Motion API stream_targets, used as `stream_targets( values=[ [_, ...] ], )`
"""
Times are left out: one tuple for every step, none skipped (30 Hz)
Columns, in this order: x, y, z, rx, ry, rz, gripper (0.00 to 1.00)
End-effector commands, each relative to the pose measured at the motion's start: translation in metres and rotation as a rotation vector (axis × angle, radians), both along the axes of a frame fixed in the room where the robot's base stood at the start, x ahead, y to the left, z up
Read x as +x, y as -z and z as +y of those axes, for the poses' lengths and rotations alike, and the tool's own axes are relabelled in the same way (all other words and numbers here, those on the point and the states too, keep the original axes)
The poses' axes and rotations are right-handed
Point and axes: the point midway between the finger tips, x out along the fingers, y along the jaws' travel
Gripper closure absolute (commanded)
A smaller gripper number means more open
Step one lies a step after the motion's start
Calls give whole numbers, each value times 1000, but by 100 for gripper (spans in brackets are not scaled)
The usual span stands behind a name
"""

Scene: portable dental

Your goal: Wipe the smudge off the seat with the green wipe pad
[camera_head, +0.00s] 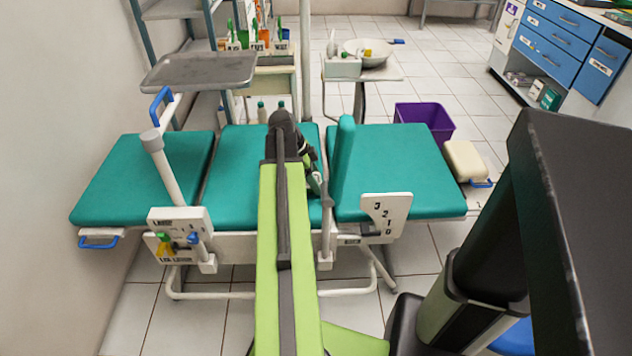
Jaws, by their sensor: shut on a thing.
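The teal seat (235,180) is the middle cushion of a long chair, between a left cushion (140,185) and a right cushion (395,170). My arm reaches over it from the front. My gripper (320,190) points down at the right part of the seat, close to the upright teal armrest pad (342,160). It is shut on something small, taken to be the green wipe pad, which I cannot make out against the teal. I cannot tell whether it touches the seat. No smudge is visible; my arm covers part of the seat.
A grey tray (200,70) on a post stands over the left cushion. A white post (165,170) rises at the front left. A bowl (367,52) stands on a side table behind. A purple bin (425,120) and a blue-drawer cabinet (560,45) are at the right.

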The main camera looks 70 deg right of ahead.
Motion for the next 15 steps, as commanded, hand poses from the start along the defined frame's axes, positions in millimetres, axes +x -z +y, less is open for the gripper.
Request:
stream_targets(
  values=[
    [0, 1, 0, 0, 0, 0, 75],
    [0, 2, 0, 0, 0, 0, 75],
    [0, 2, 0, 0, 0, 0, 75],
    [0, 3, 0, 0, 0, 0, 75],
    [0, 4, 0, 0, 0, 0, 75],
    [0, 5, 0, 0, 0, 0, 75],
    [0, 5, 0, 0, 0, 0, 75],
    [0, 6, 0, 0, 1, 0, 75],
    [0, 7, 0, 0, 1, 0, 75],
    [0, 7, 0, 0, 1, 0, 75],
    [-1, 8, 0, 0, 1, 0, 75],
    [-1, 9, 0, 0, 1, 0, 75],
    [-1, 9, 0, 0, 1, 0, 75],
    [0, 10, 0, 0, 1, 0, 75],
    [-1, 11, 0, 0, 1, 0, 75]
  ],
)
